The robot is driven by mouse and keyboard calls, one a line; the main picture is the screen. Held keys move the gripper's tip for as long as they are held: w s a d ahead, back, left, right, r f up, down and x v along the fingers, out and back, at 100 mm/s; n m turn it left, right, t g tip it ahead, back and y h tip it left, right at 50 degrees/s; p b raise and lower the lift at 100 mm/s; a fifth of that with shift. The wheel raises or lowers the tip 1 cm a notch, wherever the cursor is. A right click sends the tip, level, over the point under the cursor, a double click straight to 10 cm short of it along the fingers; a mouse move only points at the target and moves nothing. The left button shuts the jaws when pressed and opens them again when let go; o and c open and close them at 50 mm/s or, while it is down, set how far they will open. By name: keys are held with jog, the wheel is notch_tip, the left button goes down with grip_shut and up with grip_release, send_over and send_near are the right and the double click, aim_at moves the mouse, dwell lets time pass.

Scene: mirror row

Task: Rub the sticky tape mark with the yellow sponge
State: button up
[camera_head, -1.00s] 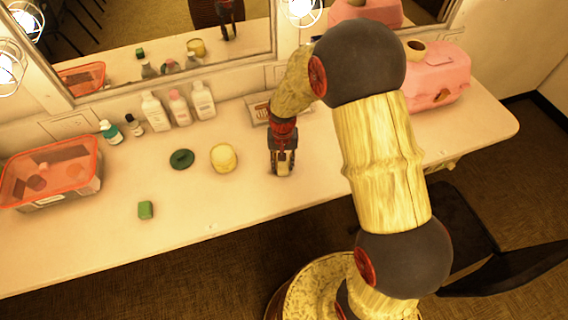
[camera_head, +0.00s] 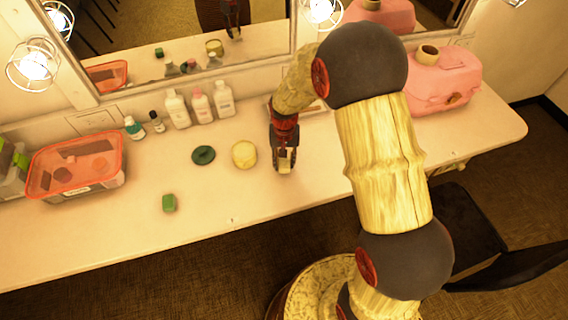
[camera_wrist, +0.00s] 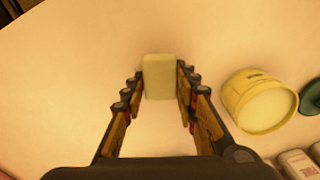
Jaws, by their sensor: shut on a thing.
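My gripper (camera_head: 285,168) is over the white counter, right of the yellow tub. In the wrist view my gripper (camera_wrist: 159,80) is shut on a pale yellow block, the sponge (camera_wrist: 158,77), with a finger on either side. In the head view the sponge is mostly hidden by the fingers. I cannot tell whether it touches the counter. I cannot make out the sticky tape mark for certain; a tiny speck (camera_head: 231,220) shows near the counter's front edge.
The yellow tub (camera_head: 244,154) and green disc (camera_head: 203,155) stand left of my gripper. A pink case (camera_head: 445,80) is at right. The counter's front middle is clear.

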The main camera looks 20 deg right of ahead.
jog(key=shift+w+a+r, duration=0.1)
jog(key=shift+r, duration=0.5)
jog(key=shift+r+p, duration=1.6)
jog(key=shift+r, duration=0.3)
jog(key=shift+r+p, duration=0.1)
jog(key=shift+p, duration=0.4)
jog(key=shift+p, duration=0.3)
